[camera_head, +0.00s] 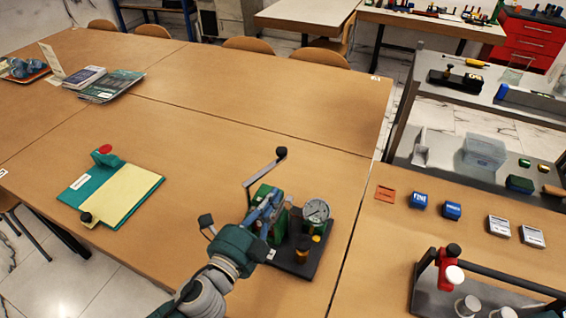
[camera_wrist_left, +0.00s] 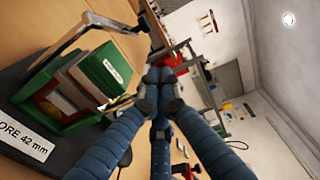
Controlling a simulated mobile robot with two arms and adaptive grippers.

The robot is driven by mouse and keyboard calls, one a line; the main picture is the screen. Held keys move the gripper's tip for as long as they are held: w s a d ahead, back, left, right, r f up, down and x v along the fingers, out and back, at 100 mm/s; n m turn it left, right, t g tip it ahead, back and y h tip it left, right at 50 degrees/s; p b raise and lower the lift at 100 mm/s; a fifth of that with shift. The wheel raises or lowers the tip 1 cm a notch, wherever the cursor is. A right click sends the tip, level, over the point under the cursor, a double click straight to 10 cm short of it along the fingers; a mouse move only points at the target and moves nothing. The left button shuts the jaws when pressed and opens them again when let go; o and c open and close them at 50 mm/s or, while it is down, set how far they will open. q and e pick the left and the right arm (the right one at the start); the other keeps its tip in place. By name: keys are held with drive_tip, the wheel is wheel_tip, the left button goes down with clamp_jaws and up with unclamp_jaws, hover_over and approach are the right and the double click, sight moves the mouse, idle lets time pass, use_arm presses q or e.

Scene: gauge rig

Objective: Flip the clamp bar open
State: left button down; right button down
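The gauge rig stands on a dark base plate (camera_head: 298,262) near the front edge of the table, with a green block (camera_head: 262,197) and a round dial gauge (camera_head: 316,211). A grey metal bar (camera_head: 262,170) with a black knob (camera_head: 281,153) rises from the block at a slant; I take it as the clamp bar. No right gripper shows.
A green board with a yellow sheet (camera_head: 125,195) lies on the left. Books (camera_head: 110,86) lie at the far left. Blue blocks (camera_head: 418,201) and a red-handled fixture (camera_head: 448,270) stand on the right table. The table behind the rig is clear.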

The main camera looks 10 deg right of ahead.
sight(285, 153)
use_arm(q)
drive_tip(key=w+a+p+x, duration=0.1)
drive_tip(key=a+x, duration=0.1)
drive_tip(key=x, duration=1)
drive_tip(key=shift+w, duration=0.5)
drive_tip(key=shift+w, duration=0.1)
drive_tip(key=shift+w+a, duration=0.25)
drive_tip(key=shift+w, duration=0.4)
